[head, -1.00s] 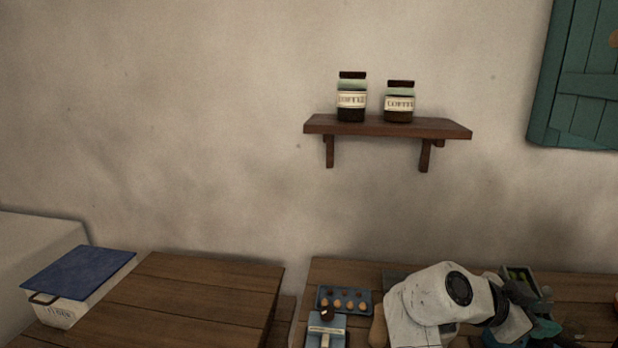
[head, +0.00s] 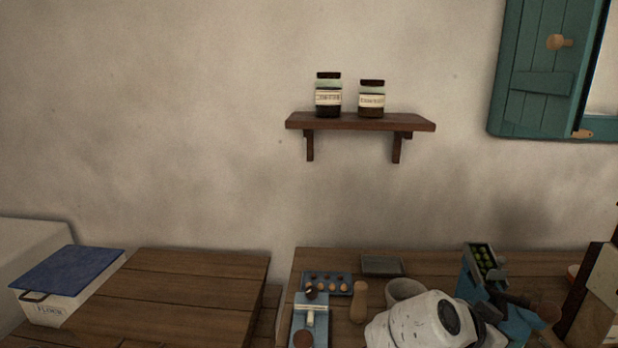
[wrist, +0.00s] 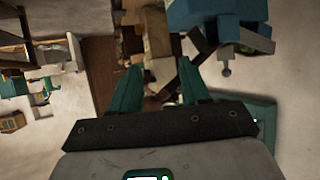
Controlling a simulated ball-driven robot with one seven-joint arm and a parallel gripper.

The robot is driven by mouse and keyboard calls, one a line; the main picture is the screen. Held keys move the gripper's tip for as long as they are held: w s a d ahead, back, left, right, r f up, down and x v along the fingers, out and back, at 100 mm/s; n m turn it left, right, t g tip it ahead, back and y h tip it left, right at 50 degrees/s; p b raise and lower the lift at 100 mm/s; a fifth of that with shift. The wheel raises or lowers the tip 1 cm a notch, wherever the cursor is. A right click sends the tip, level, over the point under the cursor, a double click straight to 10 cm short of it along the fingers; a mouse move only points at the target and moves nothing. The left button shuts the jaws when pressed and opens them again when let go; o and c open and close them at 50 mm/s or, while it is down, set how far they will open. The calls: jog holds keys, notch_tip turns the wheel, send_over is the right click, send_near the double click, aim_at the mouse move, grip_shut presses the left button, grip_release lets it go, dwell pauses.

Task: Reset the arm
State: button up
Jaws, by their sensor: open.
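My gripper (wrist: 161,78) shows in the wrist view with its two teal fingers spread apart and nothing held between them. The room appears turned on its side there. In the head view my white arm is at the bottom right, bent over the counter. The gripper end lies among dark and blue parts there, and its fingertips cannot be made out clearly.
The wooden counter (head: 340,262) holds a blue tray of small round things (head: 326,284), a grey shallow tray (head: 382,266) and a grey cup (head: 404,290). A blue holder with green contents (head: 484,262) stands near my arm. A shelf (head: 360,122) bears two jars. The left worktop (head: 190,290) is clear.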

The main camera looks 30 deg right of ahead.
jog(key=s+a+f+n+t+y, duration=0.2)
jog(key=s+a+f+n+y, duration=0.1)
jog(key=a+f+n, duration=0.4)
jog(key=s+a+f+n+t+y, duration=0.1)
jog(key=s+a+f+n+y, duration=0.3)
jog(key=f, duration=0.6)
jog(key=s+a+f+n+y, duration=0.4)
jog(key=s+a+f+n, duration=0.2)
jog(key=a, duration=0.4)
jog(key=shift+s+a+f+n+y, duration=0.25)
jog(key=shift+s+n+y, duration=0.2)
jog(key=shift+n, duration=0.65)
